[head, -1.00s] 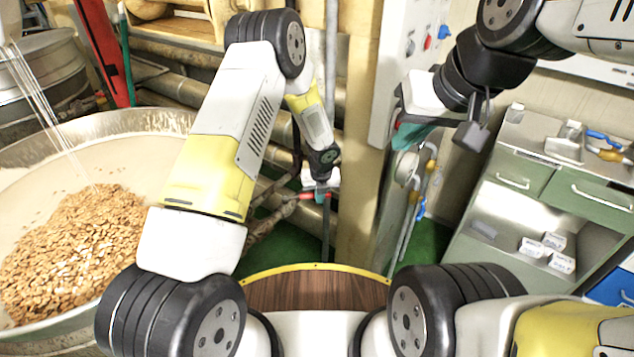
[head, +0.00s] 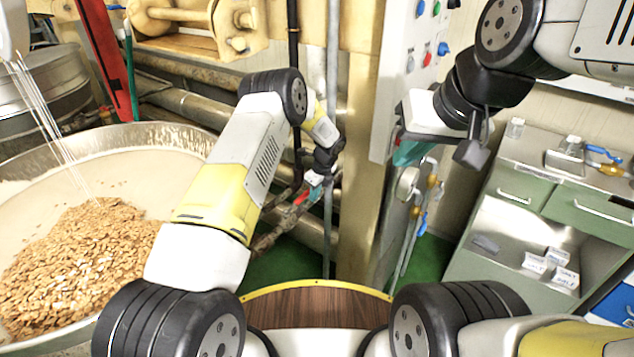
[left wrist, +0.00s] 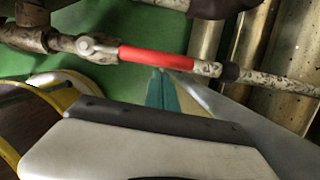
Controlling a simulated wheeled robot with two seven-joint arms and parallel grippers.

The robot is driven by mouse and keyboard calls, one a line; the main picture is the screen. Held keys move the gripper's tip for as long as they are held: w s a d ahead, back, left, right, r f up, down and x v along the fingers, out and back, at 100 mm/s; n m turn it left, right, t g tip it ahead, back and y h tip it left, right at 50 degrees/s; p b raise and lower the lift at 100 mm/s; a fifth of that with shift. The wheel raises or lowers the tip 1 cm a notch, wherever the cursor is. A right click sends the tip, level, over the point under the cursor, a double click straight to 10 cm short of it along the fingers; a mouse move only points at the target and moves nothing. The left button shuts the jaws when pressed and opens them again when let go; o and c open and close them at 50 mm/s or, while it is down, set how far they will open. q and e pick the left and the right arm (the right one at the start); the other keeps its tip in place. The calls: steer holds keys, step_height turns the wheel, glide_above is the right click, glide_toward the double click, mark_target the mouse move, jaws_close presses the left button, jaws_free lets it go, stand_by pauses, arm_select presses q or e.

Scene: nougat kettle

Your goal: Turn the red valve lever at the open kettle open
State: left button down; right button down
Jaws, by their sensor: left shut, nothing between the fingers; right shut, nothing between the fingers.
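The red valve lever (head: 300,197) shows small in the head view, beside the pipes right of the open kettle (head: 185,137). In the left wrist view, the lever's red sleeve (left wrist: 155,57) runs across the upper middle, from a metal joint (left wrist: 90,46) at its left. My left gripper (head: 314,180) is shut and empty, close to the lever. Its teal fingertips (left wrist: 160,88) appear just below the red sleeve in the wrist view; whether they touch it I cannot tell. My right gripper (head: 405,154) is shut and empty, raised by the control panel.
Almond-like pieces (head: 85,250) fill part of the kettle. A thin upright pole (head: 331,90) and a beige column (head: 355,190) stand near the lever. A control panel (head: 410,65) and a green cabinet (head: 520,195) are to the right. Green floor shows below.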

arm_select(q)
steer(key=shift+w+a+n, duration=0.3)
steer(key=shift+n, duration=0.1)
steer(key=shift+d, duration=0.1)
stand_by(0.3)
